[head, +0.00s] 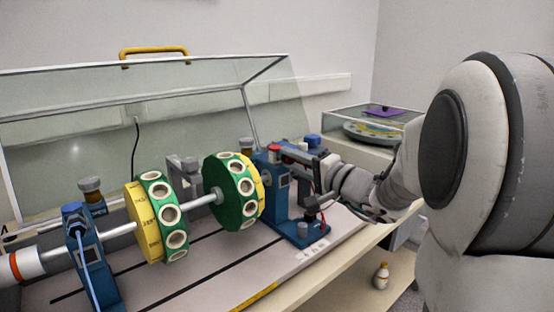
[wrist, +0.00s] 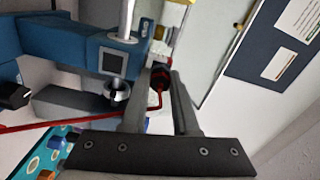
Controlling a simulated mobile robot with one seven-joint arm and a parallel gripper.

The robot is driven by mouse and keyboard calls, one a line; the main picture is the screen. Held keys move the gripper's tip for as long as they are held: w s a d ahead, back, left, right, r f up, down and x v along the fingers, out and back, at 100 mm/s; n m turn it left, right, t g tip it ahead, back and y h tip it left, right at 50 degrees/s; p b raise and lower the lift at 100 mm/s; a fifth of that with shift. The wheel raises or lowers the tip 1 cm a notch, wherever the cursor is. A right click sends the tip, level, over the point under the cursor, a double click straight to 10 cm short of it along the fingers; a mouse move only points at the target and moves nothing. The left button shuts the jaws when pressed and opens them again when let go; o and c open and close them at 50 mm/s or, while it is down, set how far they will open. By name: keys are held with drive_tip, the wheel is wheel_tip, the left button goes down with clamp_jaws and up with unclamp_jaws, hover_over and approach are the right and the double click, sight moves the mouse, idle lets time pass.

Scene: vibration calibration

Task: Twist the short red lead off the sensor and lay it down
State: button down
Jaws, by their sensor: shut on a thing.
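The short red lead (wrist: 92,124) shows in the wrist view as a thin red cable running from the left and bending up to a dark plug with red on it (wrist: 160,78). My gripper (wrist: 161,88) is shut around that plug, one finger on each side. The pale sensor (wrist: 166,42) is just beyond the plug, against the blue bearing stand (wrist: 88,45). I cannot tell whether plug and sensor still touch. In the head view my gripper (head: 318,168) is at the right bearing stand (head: 270,180); the plug is hidden there.
A shaft with two green-and-yellow discs (head: 235,188) (head: 150,225) spans the rig left of my gripper. A raised clear cover (head: 70,115) with a yellow handle (head: 152,52) stands behind. A clear case (head: 375,132) is at the back right. A small bottle (head: 381,275) stands on the lower shelf.

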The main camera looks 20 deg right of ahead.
drive_tip(key=shift+n+b, duration=1)
drive_tip(key=shift+b, duration=1)
drive_tip(key=shift+v, duration=0.8)
idle(1.4)
drive_tip(key=shift+v, duration=1.75)
drive_tip(key=shift+p, duration=0.35)
